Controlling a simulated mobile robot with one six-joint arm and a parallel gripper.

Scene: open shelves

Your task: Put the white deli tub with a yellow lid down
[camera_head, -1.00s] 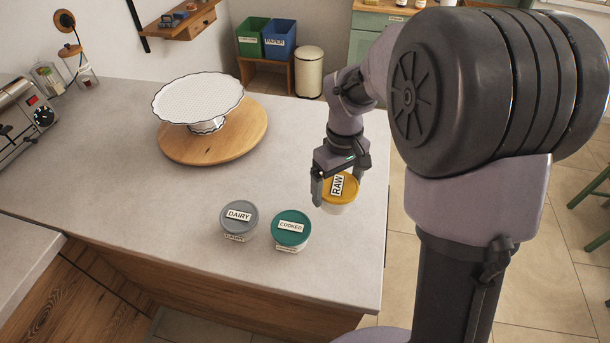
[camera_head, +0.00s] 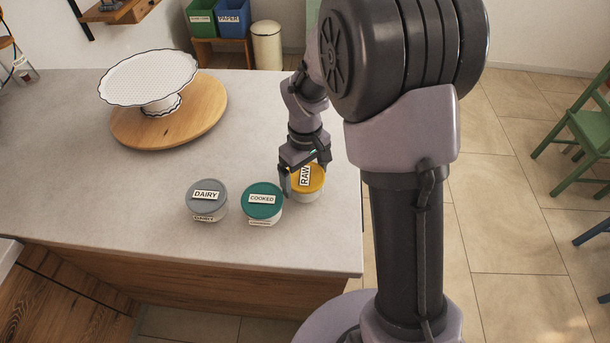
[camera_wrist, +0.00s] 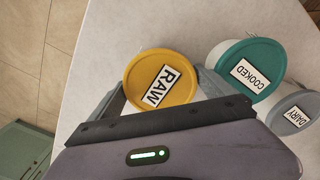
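The white deli tub with a yellow lid (camera_head: 316,180), labelled RAW, is upright at the counter's right side, just right of the teal-lidded COOKED tub. My gripper (camera_head: 305,180) has its fingers on either side of it and looks shut on it. In the wrist view the yellow lid (camera_wrist: 168,88) shows between the fingers, close to the COOKED tub. The tub is at or very near the counter top; I cannot tell whether its base touches.
The COOKED tub (camera_head: 262,202) and the grey-lidded DAIRY tub (camera_head: 206,200) stand to the left in a row. A white cake stand (camera_head: 150,78) sits on a round wooden board (camera_head: 205,118) further back. The grey counter (camera_head: 110,190) is clear at left and front.

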